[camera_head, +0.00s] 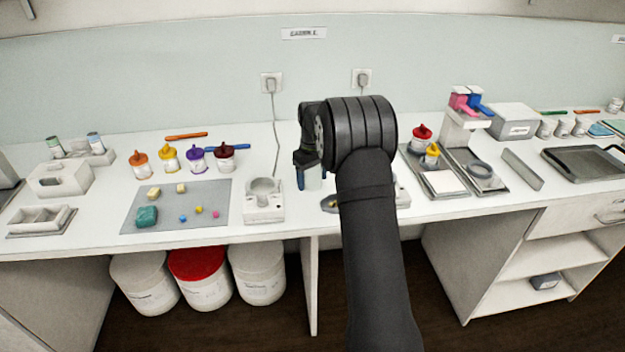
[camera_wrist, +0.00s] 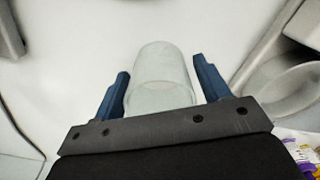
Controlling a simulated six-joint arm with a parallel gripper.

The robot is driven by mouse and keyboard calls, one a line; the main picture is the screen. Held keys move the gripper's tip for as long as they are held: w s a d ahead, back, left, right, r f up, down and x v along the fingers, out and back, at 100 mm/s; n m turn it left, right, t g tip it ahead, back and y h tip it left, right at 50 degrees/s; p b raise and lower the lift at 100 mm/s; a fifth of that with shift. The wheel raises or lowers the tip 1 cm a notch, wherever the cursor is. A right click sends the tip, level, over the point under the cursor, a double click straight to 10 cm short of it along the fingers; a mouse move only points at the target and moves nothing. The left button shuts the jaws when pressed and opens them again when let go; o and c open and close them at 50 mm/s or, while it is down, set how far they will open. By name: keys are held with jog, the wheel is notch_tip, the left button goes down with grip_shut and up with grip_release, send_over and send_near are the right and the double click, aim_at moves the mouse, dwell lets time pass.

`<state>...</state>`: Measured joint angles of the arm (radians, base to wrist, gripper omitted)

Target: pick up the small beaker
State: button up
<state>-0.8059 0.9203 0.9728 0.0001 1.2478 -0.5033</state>
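The small beaker (camera_wrist: 160,78) is a clear, pale vessel. In the wrist view it stands between the two dark blue fingers of my gripper (camera_wrist: 160,88), with a gap showing on each side. In the head view my gripper (camera_head: 308,168) reaches down at the middle of the bench, and part of the beaker (camera_head: 313,178) shows beside the fingers. The fingers are open around the beaker, and no contact shows. The lower part of the beaker is hidden behind the gripper's palm plate in the wrist view.
A white device with a round dish (camera_head: 263,205) stands just left of my gripper. A grey mat (camera_head: 170,222) with small coloured pieces lies farther left. A dark tray (camera_head: 425,178) with red and yellow bottles is to the right. My arm hides the bench behind it.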

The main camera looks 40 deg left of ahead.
jog(key=c, duration=0.7)
jog(key=shift+r, duration=0.15)
